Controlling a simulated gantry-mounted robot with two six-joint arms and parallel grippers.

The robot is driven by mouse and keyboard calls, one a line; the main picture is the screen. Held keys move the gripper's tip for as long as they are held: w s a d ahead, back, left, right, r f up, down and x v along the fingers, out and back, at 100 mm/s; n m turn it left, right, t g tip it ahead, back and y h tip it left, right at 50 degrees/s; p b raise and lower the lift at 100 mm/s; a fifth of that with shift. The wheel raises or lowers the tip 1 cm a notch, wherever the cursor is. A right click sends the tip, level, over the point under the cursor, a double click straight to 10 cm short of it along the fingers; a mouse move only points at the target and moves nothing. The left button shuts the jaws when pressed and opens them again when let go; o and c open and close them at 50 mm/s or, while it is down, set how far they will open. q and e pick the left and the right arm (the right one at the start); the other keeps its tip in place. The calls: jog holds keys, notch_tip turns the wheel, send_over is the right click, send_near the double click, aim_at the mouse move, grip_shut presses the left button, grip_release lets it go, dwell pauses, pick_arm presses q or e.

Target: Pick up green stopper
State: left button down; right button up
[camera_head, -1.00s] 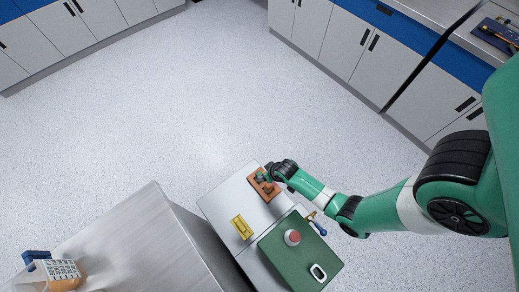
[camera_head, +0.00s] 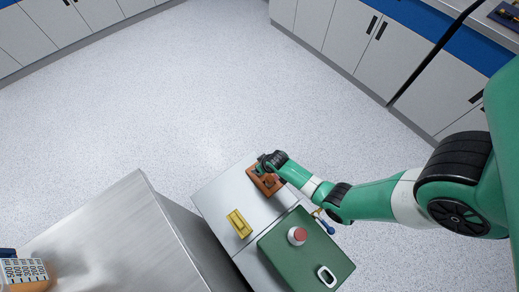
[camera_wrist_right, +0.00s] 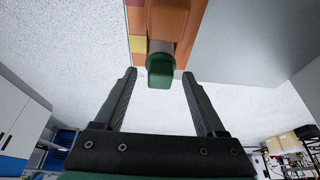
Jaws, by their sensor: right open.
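The green stopper (camera_wrist_right: 160,73) shows in the right wrist view, attached to an orange-brown block (camera_wrist_right: 178,22). It lies just beyond my fingertips, roughly centred between them. My right gripper (camera_wrist_right: 163,78) is open, with a finger on each side and nothing between the pads. In the head view my right gripper (camera_head: 262,164) is over the orange-brown block (camera_head: 268,184) on a light grey table. The stopper is too small and covered there to make out clearly. My left gripper is not in view.
A yellow piece (camera_head: 239,223) sits on the light grey table (camera_head: 213,199). Beside it is a green box (camera_head: 276,250) with a red button (camera_head: 298,235), and a blue-handled tool (camera_head: 325,226). A metal counter (camera_head: 120,225) stands to the left. Open floor lies beyond.

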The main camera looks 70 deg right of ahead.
jog(key=shift+r, duration=0.1)
grip_shut()
dwell(0.3)
jog(key=shift+r+p, duration=0.6)
jog(key=shift+r, duration=0.05)
notch_tip(320, 180, up, 3)
jog(key=shift+s+p, duration=0.1)
jog(key=shift+p, duration=1.1)
jog(key=s+a+r+p, duration=0.8)
jog(key=s, duration=0.3)
jog(key=shift+s+r+p, duration=0.15)
jog(key=shift+r+p, duration=0.15)
jog(key=shift+r, duration=0.05)
